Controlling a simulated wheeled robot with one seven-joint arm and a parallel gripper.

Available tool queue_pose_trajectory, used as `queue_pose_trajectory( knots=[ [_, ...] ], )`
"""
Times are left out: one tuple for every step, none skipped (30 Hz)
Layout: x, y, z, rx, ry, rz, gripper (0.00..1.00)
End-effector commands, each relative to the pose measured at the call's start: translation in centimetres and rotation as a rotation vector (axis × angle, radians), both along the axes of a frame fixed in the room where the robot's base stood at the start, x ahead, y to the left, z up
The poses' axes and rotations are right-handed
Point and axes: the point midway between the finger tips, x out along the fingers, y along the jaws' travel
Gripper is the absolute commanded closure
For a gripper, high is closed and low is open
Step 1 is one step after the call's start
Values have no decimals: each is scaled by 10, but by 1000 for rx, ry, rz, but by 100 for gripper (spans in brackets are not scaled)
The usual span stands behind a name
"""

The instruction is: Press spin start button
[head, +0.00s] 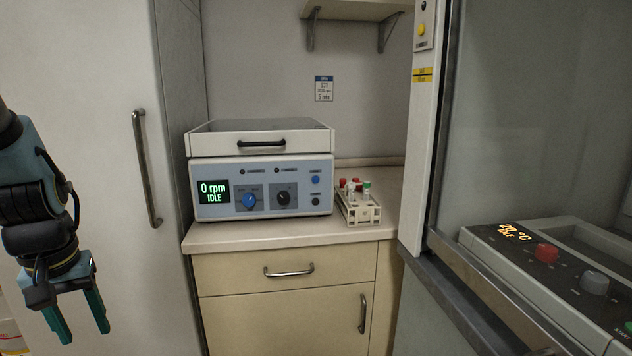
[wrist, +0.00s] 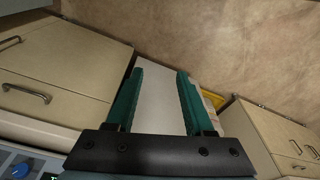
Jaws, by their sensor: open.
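A centrifuge-like machine (head: 262,170) with a closed lid stands on the counter in the head view. Its green display reads "0 rpm IDLE". Its front panel has a blue knob (head: 250,200), a black knob (head: 283,197), a small blue button (head: 315,180) and a small dark button (head: 315,201) at the right. The labels are too small to read. My gripper (head: 83,318) hangs at the lower left, well away from the machine, pointing down, open and empty. In the wrist view the open fingers (wrist: 160,85) have nothing between them. A corner of the blue panel shows at the lower left.
A rack of capped tubes (head: 360,208) stands right of the machine on the counter (head: 300,237). Drawers with handles are below. A tall white cabinet (head: 95,150) is at left. A glass-fronted hood (head: 540,110) at right holds another device with a red knob (head: 546,253).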

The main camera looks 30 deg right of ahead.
Motion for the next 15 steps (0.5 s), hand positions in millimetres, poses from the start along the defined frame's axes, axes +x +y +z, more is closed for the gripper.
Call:
queue_pose_trajectory(
  knots=[
    [0,0,0,0,0,0,54],
    [0,0,0,0,0,0,57],
    [0,0,0,0,0,0,62],
    [0,0,0,0,0,0,65],
    [0,0,0,0,0,0,68],
    [0,0,0,0,0,0,73],
    [0,0,0,0,0,0,76],
    [0,0,0,0,0,0,80],
    [0,0,0,0,0,0,84],
    [0,0,0,0,0,0,88],
    [0,0,0,0,0,0,91],
    [0,0,0,0,0,0,96],
    [0,0,0,0,0,0,99],
    [0,0,0,0,0,0,100],
    [0,0,0,0,0,0,100]
  ],
)
